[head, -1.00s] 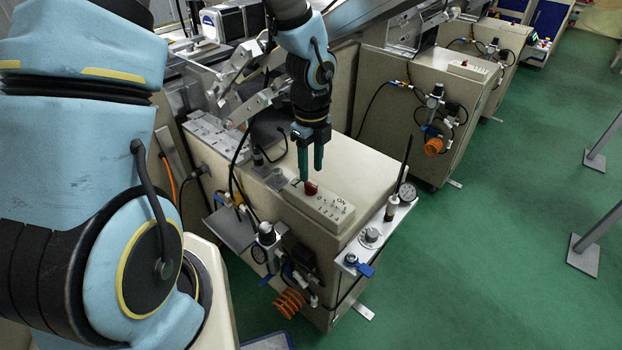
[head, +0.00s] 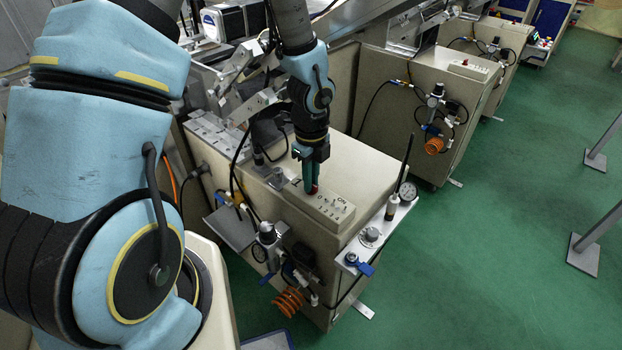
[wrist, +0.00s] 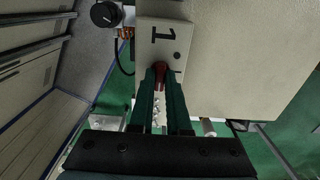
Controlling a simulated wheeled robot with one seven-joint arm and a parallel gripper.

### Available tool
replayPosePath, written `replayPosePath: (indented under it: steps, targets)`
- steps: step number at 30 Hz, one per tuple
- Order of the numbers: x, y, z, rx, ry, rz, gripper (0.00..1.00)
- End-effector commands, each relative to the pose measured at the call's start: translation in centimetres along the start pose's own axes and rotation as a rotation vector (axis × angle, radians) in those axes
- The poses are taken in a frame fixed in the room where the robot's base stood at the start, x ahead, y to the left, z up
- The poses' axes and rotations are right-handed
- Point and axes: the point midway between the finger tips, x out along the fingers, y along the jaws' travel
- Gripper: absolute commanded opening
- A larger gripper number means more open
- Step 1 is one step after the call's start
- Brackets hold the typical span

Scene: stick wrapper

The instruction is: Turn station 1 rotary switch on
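The station 1 rotary switch is a red knob (wrist: 160,72) on a light control box (head: 328,208) marked "1". The box sits on top of the nearest beige cabinet. My gripper (wrist: 162,76) points down over the box, and its two green fingers are close together with the red knob between their tips. In the head view my gripper (head: 311,190) hides most of the knob, and only a bit of red shows at the fingertips. The fingers appear to press on both sides of the knob. The knob's exact turn angle is hard to tell.
Small toggle switches and an "ON" label sit on the box's right part. Gauges, valves and an orange coiled hose (head: 288,301) are on the cabinet's front. A thin upright rod (head: 401,165) stands at right. More cabinets stand behind; green floor (head: 480,270) is free at right.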

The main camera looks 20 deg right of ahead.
Motion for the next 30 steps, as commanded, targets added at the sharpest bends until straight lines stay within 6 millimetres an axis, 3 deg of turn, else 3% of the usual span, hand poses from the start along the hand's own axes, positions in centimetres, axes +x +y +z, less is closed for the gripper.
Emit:
replayPosePath:
  steps: [3, 20, 30]
  targets:
    - [-0.01, 0.00, 0.00, 0.000, 0.000, 0.000, 0.00]
    - [0.00, 0.00, 0.00, -0.017, 0.000, 0.000, 0.00]
    - [0.07, 0.00, 0.04, -0.193, 0.000, 0.000, 0.00]
